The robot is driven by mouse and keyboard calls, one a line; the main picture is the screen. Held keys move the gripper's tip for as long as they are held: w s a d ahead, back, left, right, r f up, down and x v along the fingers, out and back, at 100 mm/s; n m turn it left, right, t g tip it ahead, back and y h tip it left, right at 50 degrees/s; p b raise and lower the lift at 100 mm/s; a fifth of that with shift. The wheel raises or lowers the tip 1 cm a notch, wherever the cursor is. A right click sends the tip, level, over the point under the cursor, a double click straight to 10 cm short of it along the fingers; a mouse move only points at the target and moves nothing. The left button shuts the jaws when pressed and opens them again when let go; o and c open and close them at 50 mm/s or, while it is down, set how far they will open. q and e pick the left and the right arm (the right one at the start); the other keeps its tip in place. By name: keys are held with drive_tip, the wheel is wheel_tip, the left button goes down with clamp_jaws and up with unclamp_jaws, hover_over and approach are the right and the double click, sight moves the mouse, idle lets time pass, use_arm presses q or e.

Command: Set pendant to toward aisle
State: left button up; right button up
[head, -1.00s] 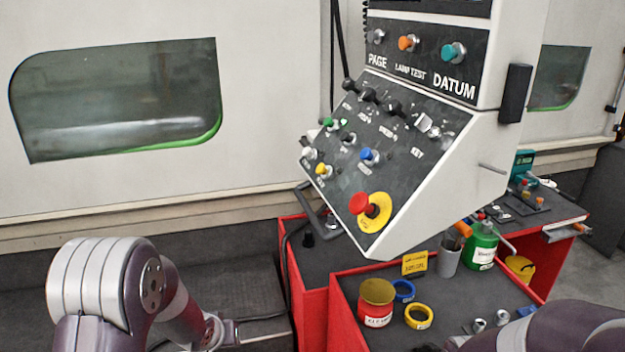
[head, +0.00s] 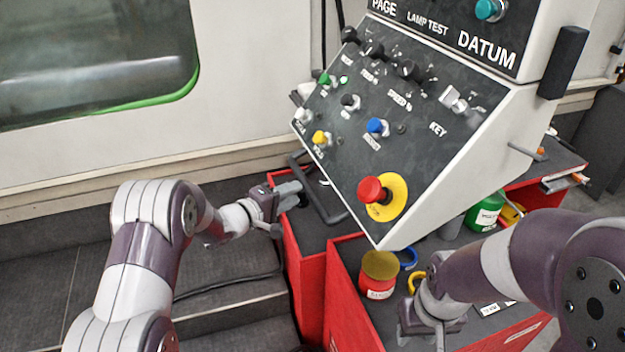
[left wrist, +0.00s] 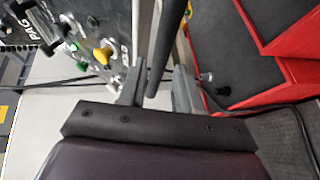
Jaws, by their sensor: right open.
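The pendant (head: 420,170) is a slanted white control box with a dark panel, knobs and a red emergency button on a yellow disc. It hangs in the middle of the head view. A black bar handle (head: 322,192) sticks out at its lower left; it also shows in the left wrist view (left wrist: 168,42). My left gripper (head: 292,190) is beside this handle. In the left wrist view its fingers (left wrist: 158,88) are apart with the bar's end between them; I cannot tell whether they touch it. My right gripper (head: 428,338) is open, low over the red cart, away from the pendant.
A red cart (head: 310,265) with a dark top stands below the pendant. It carries a red jar (head: 377,280), a green can (head: 486,212) and tape rings. A machine wall with a window (head: 90,60) lies behind. Dark steps (head: 225,265) fill the lower left.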

sight(309, 183)
use_arm(q)
drive_tip(key=p+x, duration=0.2)
drive_tip(key=x, duration=0.4)
drive_tip(key=shift+w+d, duration=0.4)
drive_tip(key=shift+d, duration=0.05)
drive_tip(key=shift+w+d+f, duration=0.15)
drive_tip(key=shift+d, duration=0.05)
drive_tip(key=shift+w+f, duration=0.15)
drive_tip(key=shift+w, duration=0.15)
drive_tip(key=shift+s, duration=0.1)
clamp_jaws()
